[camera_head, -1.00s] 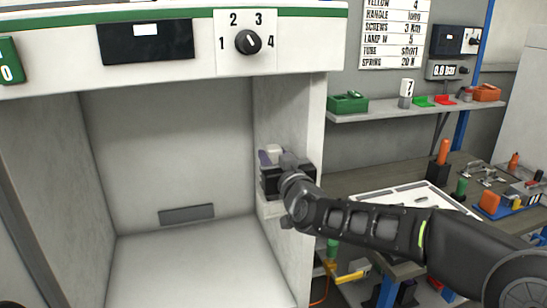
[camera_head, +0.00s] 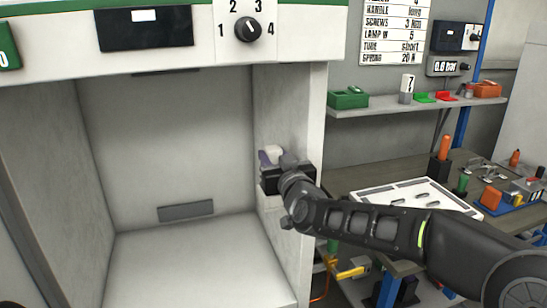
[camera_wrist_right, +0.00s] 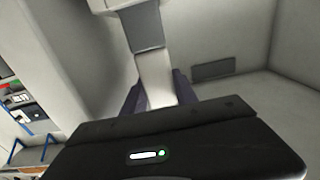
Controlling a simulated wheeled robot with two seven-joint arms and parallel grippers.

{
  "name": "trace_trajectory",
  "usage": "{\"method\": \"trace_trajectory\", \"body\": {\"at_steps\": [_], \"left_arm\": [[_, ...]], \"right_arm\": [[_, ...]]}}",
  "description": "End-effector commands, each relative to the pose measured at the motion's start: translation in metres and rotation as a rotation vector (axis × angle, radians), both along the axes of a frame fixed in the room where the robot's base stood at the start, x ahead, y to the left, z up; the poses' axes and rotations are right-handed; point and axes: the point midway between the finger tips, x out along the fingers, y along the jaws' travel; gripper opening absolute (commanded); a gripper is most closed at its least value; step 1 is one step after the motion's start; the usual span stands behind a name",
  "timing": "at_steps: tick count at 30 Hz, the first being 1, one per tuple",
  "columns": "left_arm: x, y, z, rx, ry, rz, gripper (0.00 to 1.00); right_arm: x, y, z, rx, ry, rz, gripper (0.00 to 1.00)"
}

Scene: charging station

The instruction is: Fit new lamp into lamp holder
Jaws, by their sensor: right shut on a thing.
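My right gripper (camera_head: 271,157) is inside the open white cabinet, close to its right inner wall. Its purple-grey fingers are shut on a pale piece (camera_head: 275,151), likely the lamp. In the right wrist view the right gripper (camera_wrist_right: 157,92) has one finger on each side of this pale piece (camera_wrist_right: 154,72). A grey-faced block with a pale rim (camera_wrist_right: 142,28) lies in line beyond it. I cannot tell whether the two touch, or whether the block is the lamp holder. The dark gripper body hides the lower part. My left gripper is not in view.
The cabinet floor (camera_head: 200,268) is clear, and a grey plate (camera_head: 186,211) is on its back wall. A dial (camera_head: 248,29) is on the panel above. Right of the cabinet are a shelf (camera_head: 420,107) and a workbench with a white tray (camera_head: 385,192) and tools.

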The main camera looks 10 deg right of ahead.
Motion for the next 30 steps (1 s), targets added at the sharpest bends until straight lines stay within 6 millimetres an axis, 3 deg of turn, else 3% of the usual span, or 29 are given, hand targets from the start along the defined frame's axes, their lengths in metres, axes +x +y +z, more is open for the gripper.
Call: {"method": "trace_trajectory", "body": {"at_steps": [24,25,30], "left_arm": [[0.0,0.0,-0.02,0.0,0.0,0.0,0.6],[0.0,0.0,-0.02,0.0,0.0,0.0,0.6],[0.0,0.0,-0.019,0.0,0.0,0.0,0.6]], "right_arm": [[0.0,0.0,-0.021,0.0,-0.001,0.0,0.0],[0.0,0.0,-0.02,0.0,-0.001,0.0,0.36],[0.0,0.0,-0.02,0.0,0.0,0.0,0.5]]}}
